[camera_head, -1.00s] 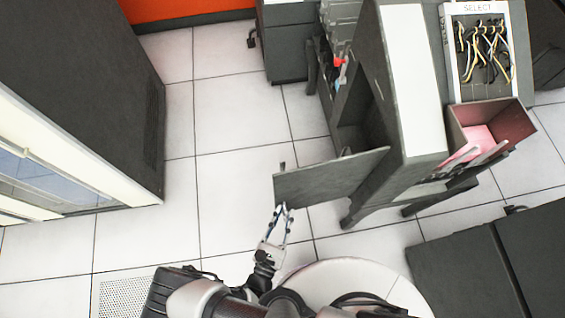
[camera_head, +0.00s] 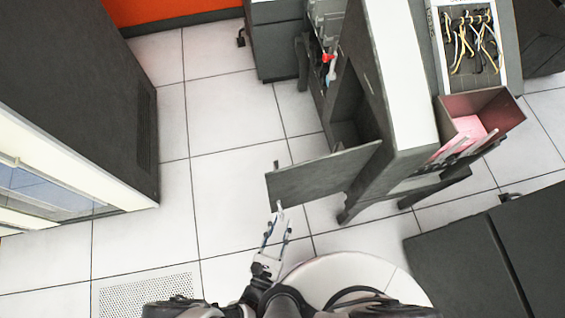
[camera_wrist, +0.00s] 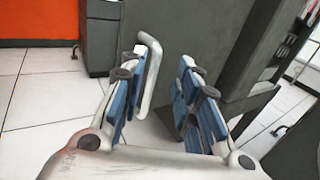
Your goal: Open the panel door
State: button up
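The panel door (camera_head: 322,177) is a dark grey flat panel that stands swung out from the side of the grey card machine (camera_head: 402,80). The dark opening (camera_head: 352,100) behind it is exposed. My gripper (camera_head: 277,230) is just below the door's free end in the head view. In the wrist view the door (camera_wrist: 190,40) fills the upper middle, and a pale bent handle (camera_wrist: 148,78) shows beside the left finger, between the two fingers. My gripper (camera_wrist: 165,90) is open, with a clear gap between its blue-padded fingers. I cannot tell whether a finger touches the handle.
A tall dark cabinet (camera_head: 75,80) stands at the left. The tiled floor (camera_head: 230,125) between it and the door is clear. A reddish open bin (camera_head: 490,112) sits on the machine's right side, and dark grey units (camera_head: 500,255) stand at the lower right.

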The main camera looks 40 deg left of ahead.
jog(key=shift+v, duration=2)
jog(key=shift+a, duration=0.2)
jog(key=shift+s, duration=0.1)
